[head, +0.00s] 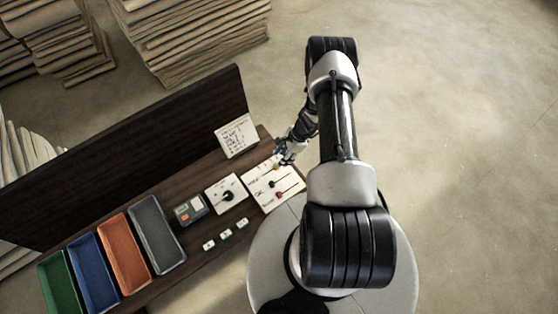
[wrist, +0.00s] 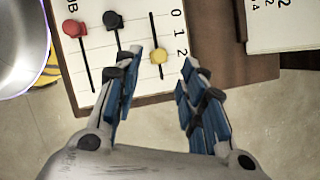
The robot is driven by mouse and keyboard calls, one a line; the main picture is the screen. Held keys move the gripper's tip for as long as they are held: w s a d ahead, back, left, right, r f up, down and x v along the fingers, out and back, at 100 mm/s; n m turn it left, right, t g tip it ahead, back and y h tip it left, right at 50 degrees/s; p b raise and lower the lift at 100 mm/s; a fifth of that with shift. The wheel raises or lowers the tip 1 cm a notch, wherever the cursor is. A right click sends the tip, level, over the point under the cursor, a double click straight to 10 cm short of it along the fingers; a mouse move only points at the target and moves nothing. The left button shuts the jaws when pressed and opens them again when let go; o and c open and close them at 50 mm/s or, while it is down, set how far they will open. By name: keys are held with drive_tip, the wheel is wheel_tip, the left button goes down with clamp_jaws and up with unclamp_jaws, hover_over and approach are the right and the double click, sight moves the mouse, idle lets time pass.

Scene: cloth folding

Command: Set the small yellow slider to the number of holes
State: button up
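The small yellow slider (wrist: 159,57) sits on a vertical black track on a white panel in the wrist view, level with the number 2. The numbers 0, 1 and 2 run down beside its track. It also shows in the head view (head: 276,167), close to my gripper. My gripper (wrist: 172,62) is open, its blue-padded fingers on either side below the yellow slider, with no visible hold on it. A black slider (wrist: 113,20) and a red slider (wrist: 73,29) stand on the same panel (head: 262,194) to the left.
A white card with writing (head: 237,136) stands at the back of the dark bench. Beside the panel are a black knob (head: 228,195), a small device (head: 190,209), several small white blocks, and grey (head: 157,235), orange (head: 125,253), blue and green trays.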

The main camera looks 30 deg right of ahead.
drive_tip(key=v, duration=0.7)
drive_tip(key=shift+r, duration=0.15)
